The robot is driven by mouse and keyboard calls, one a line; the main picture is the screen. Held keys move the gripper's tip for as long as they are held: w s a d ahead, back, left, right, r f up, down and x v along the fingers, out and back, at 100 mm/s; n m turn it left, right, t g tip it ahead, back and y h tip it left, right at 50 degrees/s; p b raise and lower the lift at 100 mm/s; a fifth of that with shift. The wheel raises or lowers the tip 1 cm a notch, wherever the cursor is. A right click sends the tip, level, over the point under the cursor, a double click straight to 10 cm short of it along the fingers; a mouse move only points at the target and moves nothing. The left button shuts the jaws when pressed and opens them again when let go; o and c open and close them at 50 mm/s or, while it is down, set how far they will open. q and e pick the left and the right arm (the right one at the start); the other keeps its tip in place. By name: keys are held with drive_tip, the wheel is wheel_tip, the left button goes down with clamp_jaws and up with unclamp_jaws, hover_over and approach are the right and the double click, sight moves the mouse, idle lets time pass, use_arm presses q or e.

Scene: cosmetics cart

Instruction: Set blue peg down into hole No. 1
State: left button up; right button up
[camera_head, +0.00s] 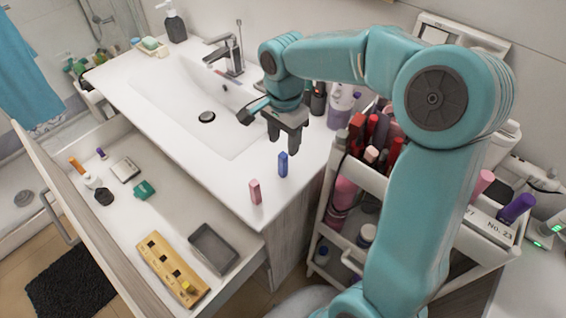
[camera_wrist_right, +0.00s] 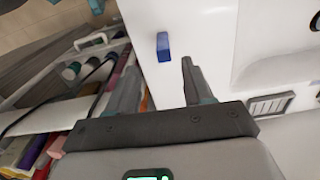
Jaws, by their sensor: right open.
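The blue peg (camera_head: 283,164) stands upright on the white counter near its front right edge. In the right wrist view the blue peg (camera_wrist_right: 163,46) lies just beyond and between the lines of the two fingers. My right gripper (camera_head: 284,146) is open and empty, pointing down just above the blue peg, apart from it; its fingers also show in the wrist view (camera_wrist_right: 160,78). A yellow wooden block (camera_head: 158,258) with holes lies in the open drawer, with a yellow peg (camera_head: 188,287) at its near end. Hole numbers are too small to read. My left gripper is out of view.
A pink peg (camera_head: 255,191) stands left of the blue one. A grey tray (camera_head: 213,248) lies beside the block in the drawer (camera_head: 120,215). The sink tap (camera_head: 235,55) is behind my gripper. A crowded cosmetics cart (camera_head: 345,160) stands at right, partly behind my right arm.

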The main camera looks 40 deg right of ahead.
sight(283, 155)
drive_tip(key=f, duration=0.3)
drive_tip(key=f+p, duration=0.1)
drive_tip(key=f, duration=0.2)
drive_tip(key=shift+w+f, duration=0.2)
drive_tip(key=shift+f, duration=0.05)
clamp_jaws()
